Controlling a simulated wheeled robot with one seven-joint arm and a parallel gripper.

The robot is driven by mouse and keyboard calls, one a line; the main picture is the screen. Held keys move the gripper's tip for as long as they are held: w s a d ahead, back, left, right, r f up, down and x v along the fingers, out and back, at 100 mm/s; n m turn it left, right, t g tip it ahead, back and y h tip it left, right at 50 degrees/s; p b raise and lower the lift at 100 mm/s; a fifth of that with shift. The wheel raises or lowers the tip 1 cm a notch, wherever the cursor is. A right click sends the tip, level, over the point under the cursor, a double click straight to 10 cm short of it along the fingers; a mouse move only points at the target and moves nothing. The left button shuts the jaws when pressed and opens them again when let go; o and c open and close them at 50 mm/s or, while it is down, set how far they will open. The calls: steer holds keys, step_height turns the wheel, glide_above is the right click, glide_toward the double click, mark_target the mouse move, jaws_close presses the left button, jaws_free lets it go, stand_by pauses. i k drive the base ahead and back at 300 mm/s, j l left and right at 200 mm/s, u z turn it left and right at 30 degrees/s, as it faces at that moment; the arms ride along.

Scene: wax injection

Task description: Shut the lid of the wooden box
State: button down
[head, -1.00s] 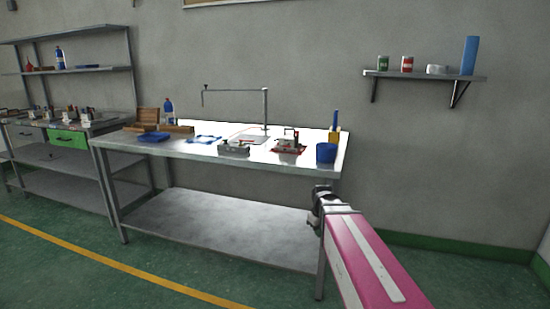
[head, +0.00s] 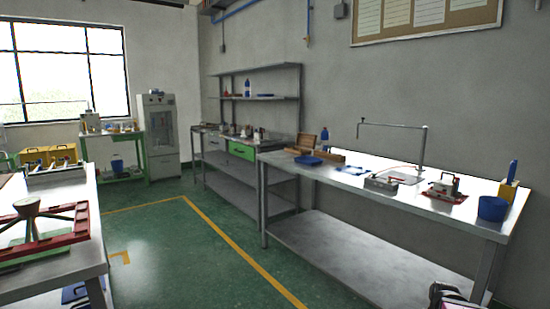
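The wooden box (head: 305,145) stands at the far left end of the long steel table (head: 350,262). Its brown lid appears raised, standing up at the back; the inside is too small to make out. The dark end of my arm (head: 452,294) shows at the bottom right edge, in front of the table's right end and far from the box. It is cut off by the frame, and I cannot make out any fingers or whether they are open.
A blue dish (head: 309,160), a blue bottle (head: 325,135), metal moulds (head: 382,181) and a blue cup (head: 492,208) are on the table. A workbench (head: 60,265) stands at left. Green floor (head: 190,260) between them is clear.

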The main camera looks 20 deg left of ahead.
mark_target(304, 140)
steer(key=u, duration=0.95)
steer(key=i+j+u, duration=0.25)
steer(key=i, duration=0.25)
steer(key=i+j+u, duration=0.3)
steer(key=i, duration=0.25)
steer(key=i+u, duration=0.25)
steer(key=i, duration=2.1)
steer(key=i+j+z, duration=0.2)
steer(key=i, duration=0.25)
steer(key=i+z, duration=0.25)
steer(key=i, duration=0.2)
steer(key=i+j+z, duration=0.2)
steer(key=i, duration=0.25)
steer(key=i+j+z, duration=0.2)
steer(key=i+j, duration=0.15)
